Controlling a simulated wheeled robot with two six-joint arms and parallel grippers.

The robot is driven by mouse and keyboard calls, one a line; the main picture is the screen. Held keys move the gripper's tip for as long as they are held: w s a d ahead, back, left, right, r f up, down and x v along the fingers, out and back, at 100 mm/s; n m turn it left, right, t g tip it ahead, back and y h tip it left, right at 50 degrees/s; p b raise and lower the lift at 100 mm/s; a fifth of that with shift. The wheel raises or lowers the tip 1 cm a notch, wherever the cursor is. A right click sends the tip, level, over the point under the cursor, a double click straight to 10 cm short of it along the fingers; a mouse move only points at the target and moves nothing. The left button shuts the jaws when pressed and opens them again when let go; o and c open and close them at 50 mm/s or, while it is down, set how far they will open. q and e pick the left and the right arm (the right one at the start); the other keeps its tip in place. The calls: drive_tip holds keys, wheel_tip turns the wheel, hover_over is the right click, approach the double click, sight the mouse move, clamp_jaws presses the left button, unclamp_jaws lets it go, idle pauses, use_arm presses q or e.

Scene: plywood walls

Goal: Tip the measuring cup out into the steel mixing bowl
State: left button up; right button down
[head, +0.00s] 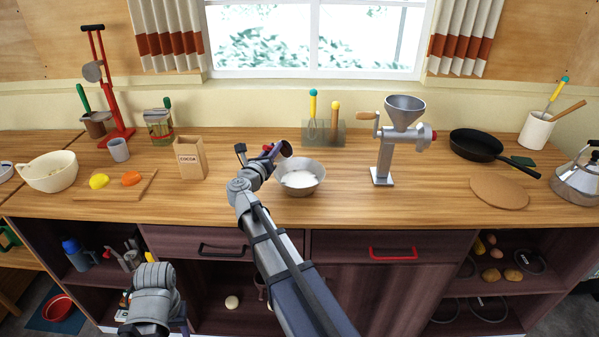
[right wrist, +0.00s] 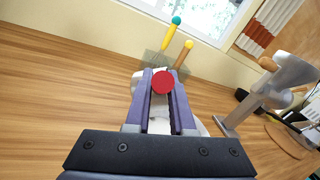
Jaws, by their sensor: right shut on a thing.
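My right gripper (head: 270,156) is shut on the measuring cup (head: 286,148), a small dark cup with a red handle end. In the head view the cup is at the bowl's back left rim, raised and tilted, its mouth facing right. In the right wrist view the handle's round red end (right wrist: 162,82) shows between the fingers (right wrist: 160,100); the cup's body is hidden there. The steel mixing bowl (head: 316,186) stands upright on the counter with white contents. It is mostly hidden behind the fingers in the right wrist view. My left arm shows at bottom left, its fingers out of view.
The wooden counter (head: 240,208) is clear in front of the bowl. A grinder (head: 385,150) stands to the right. A cocoa bag (head: 190,160) stands to the left. A holder with two coloured-handled tools (head: 324,135) is behind the bowl.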

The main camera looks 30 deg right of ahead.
drive_tip(key=shift+s+d+r+m, duration=0.2)
drive_tip(key=shift+s+r+m, duration=0.15)
drive_tip(key=shift+m, duration=0.65)
idle(0.3)
drive_tip(key=shift+s+d+f+m+h+b, duration=0.25)
drive_tip(key=shift+s+f+m+h+b, duration=0.15)
drive_tip(key=shift+f+m+b, duration=0.4)
idle(0.6)
drive_tip(key=shift+s+d+r+m+b, duration=0.15)
drive_tip(key=shift+s+d+m, duration=0.15)
drive_tip(key=shift+s+m, duration=0.2)
drive_tip(key=shift+s+d+r+m+b, duration=0.15)
drive_tip(key=shift+s+d+m, duration=0.15)
drive_tip(key=shift+s+m, duration=0.2)
idle(0.4)
drive_tip(key=shift+s+d+m+h+b, duration=0.25)
drive_tip(key=shift+s+m, duration=0.1)
drive_tip(key=shift+m, duration=0.55)
drive_tip(key=shift+s+d+m+h+b, duration=0.2)
drive_tip(key=shift+s+m, duration=0.2)
drive_tip(key=shift+m, duration=0.5)
drive_tip(key=shift+s+d+m+h+b, duration=0.25)
drive_tip(key=shift+s+m, duration=0.1)
drive_tip(key=shift+m, duration=0.55)
idle(1.2)
